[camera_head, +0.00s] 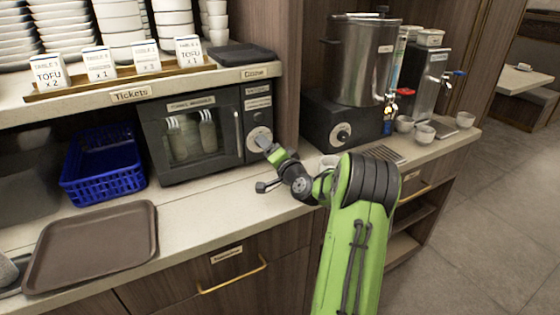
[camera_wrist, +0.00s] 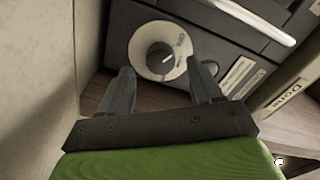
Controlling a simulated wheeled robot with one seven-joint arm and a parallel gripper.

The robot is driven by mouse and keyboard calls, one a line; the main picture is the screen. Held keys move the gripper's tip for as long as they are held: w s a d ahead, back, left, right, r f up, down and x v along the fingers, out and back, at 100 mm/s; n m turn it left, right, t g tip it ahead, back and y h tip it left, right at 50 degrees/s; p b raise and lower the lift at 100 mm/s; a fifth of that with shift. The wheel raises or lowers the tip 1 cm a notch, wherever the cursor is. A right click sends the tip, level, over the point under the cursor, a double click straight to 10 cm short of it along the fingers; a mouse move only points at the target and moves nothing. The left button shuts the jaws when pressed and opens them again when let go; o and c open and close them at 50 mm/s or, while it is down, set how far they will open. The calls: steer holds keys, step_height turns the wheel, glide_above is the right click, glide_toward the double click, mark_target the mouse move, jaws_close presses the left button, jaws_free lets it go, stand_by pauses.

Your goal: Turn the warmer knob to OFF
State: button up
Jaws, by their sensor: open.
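The warmer (camera_head: 188,106) is a dark cabinet with a glass door and rolled pale items inside, on the counter. Its knob (camera_head: 259,138) sits on a white round dial on the right-hand panel, partly hidden by my gripper (camera_head: 264,146). In the wrist view the dark knob (camera_wrist: 158,58) on its white dial (camera_wrist: 141,50) lies ahead, between the open fingers of my gripper (camera_wrist: 161,76). A pale mark on the knob points to the upper right of that picture. The dial lettering is too small to read surely. Contact with the knob cannot be told.
A second dial (camera_head: 342,134) is on the black base under a steel urn (camera_head: 364,62). A blue basket (camera_head: 103,165) and a brown tray (camera_head: 94,243) are left of the warmer. Ticket cards (camera_head: 100,65) stand on the shelf above. A wooden wall (camera_head: 290,75) stands close right of the dial.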

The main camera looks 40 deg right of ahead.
steer(key=b+v, duration=0.2)
steer(key=v, duration=1.1)
steer(key=shift+s+a, duration=0.1)
steer(key=shift+s, duration=0.15)
